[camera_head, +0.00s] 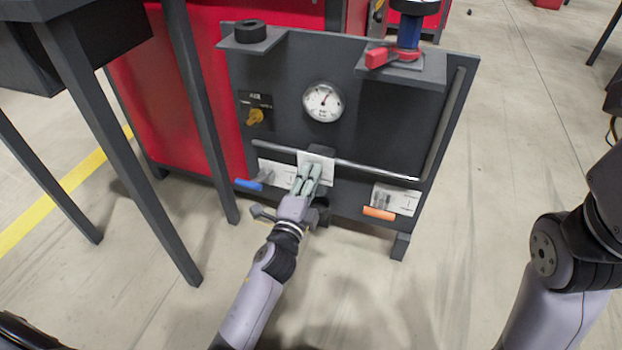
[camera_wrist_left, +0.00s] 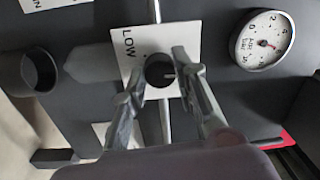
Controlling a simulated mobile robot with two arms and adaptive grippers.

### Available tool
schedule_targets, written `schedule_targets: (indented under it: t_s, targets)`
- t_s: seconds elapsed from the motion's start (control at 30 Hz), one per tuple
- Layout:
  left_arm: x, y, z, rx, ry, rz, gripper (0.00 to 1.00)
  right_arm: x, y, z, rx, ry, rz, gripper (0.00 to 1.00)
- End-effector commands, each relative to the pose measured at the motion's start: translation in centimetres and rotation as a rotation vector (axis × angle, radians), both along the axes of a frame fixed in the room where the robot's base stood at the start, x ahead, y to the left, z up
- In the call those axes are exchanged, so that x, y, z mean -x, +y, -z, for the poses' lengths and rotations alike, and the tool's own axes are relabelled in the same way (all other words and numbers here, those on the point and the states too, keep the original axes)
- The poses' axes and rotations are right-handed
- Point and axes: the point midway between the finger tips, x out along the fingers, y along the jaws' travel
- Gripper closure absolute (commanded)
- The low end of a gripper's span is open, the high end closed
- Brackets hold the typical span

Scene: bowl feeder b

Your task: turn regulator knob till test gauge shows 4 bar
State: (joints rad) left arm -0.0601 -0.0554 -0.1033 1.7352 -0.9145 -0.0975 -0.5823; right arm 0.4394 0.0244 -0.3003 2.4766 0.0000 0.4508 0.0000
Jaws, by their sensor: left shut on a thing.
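The dark round regulator knob (camera_wrist_left: 158,68) sits in front of a white plate marked LOW (camera_wrist_left: 125,72) in the left wrist view. My left gripper (camera_wrist_left: 163,88) has one finger on each side of the knob and is shut on it. In the head view my left gripper (camera_head: 312,172) is at the white plate (camera_head: 318,157) on the panel, and hides the knob. The round white test gauge (camera_head: 323,101) is above it, its needle pointing roughly up. The gauge also shows in the left wrist view (camera_wrist_left: 262,41); its exact reading is too small to tell. My right gripper is out of view.
A grey rail (camera_head: 365,167) crosses the panel close to my gripper. A blue-handled lever (camera_head: 249,184) is left, an orange-handled one (camera_head: 379,213) right.

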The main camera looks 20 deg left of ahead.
Motion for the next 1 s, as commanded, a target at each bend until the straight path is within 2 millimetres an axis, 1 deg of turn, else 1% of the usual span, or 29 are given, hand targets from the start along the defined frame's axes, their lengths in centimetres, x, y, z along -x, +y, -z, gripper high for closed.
schedule_targets:
  t_s: [0.23, 0.27, 0.57, 0.87, 1.0]
  targets:
    - [0.0, 0.1, 0.1, -0.001, 0.003, -0.003, 1.0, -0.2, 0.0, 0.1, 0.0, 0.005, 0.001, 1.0]
    - [0.0, 0.1, 0.1, -0.001, 0.003, -0.003, 0.73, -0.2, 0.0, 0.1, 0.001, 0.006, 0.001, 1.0]
    - [0.0, 0.1, 0.1, -0.001, 0.001, -0.001, 0.53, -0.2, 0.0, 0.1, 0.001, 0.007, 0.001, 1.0]
    - [0.1, 0.0, 0.0, -0.001, 0.001, 0.0, 0.53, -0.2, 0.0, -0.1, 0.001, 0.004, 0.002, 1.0]
    - [1.2, 0.0, 0.2, 0.0, 0.002, -0.001, 0.53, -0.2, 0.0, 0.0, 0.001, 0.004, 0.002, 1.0]
